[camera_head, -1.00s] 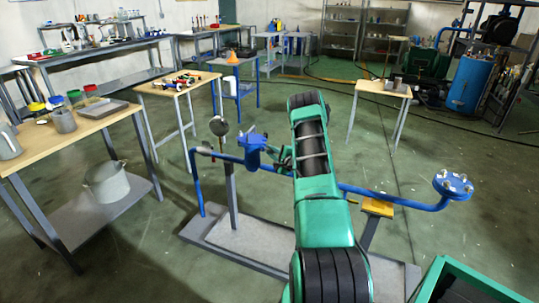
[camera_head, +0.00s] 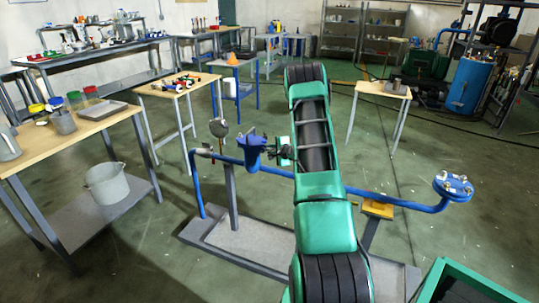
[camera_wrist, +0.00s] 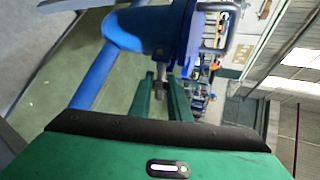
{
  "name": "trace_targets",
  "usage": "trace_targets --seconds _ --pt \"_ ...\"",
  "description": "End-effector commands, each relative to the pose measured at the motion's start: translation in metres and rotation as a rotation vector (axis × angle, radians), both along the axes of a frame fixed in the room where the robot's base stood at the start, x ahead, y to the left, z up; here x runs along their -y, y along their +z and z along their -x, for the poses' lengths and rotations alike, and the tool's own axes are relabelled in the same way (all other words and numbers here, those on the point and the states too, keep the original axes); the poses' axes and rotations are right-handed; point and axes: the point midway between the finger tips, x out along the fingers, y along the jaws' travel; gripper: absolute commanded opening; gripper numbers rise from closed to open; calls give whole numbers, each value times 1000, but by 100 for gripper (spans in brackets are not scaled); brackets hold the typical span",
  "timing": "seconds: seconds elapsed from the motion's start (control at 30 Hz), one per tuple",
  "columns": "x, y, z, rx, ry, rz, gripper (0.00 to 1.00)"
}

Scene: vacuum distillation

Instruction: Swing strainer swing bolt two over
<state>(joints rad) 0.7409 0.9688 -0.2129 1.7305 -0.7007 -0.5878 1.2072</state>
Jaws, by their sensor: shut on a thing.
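The blue strainer (camera_head: 252,150) stands on the blue pipe left of my arm in the head view. In the wrist view its blue body (camera_wrist: 165,30) fills the top middle, with a metal bail handle at its right. My gripper (camera_wrist: 160,92) has its green fingers close together on a small grey metal swing bolt (camera_wrist: 160,76), right beside the strainer body. In the head view my gripper (camera_head: 284,147) is at the strainer's right side, partly hidden by my arm. The bolt's far end and which of the bolts it is are hard to make out.
A round gauge (camera_head: 218,128) rises left of the strainer. The blue pipe (camera_head: 400,203) runs right to a bolted flange (camera_head: 453,186), over a yellow support (camera_head: 377,208). A wooden table (camera_head: 90,122) with jars and a tray stands at left. Floor beyond the pipe is open.

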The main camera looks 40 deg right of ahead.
Motion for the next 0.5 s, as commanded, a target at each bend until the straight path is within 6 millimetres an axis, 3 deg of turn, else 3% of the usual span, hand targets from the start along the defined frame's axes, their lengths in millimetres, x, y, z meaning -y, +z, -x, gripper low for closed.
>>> trace_targets --seconds 0.5 --pt "-3 14 -6 -320 0 133 0"
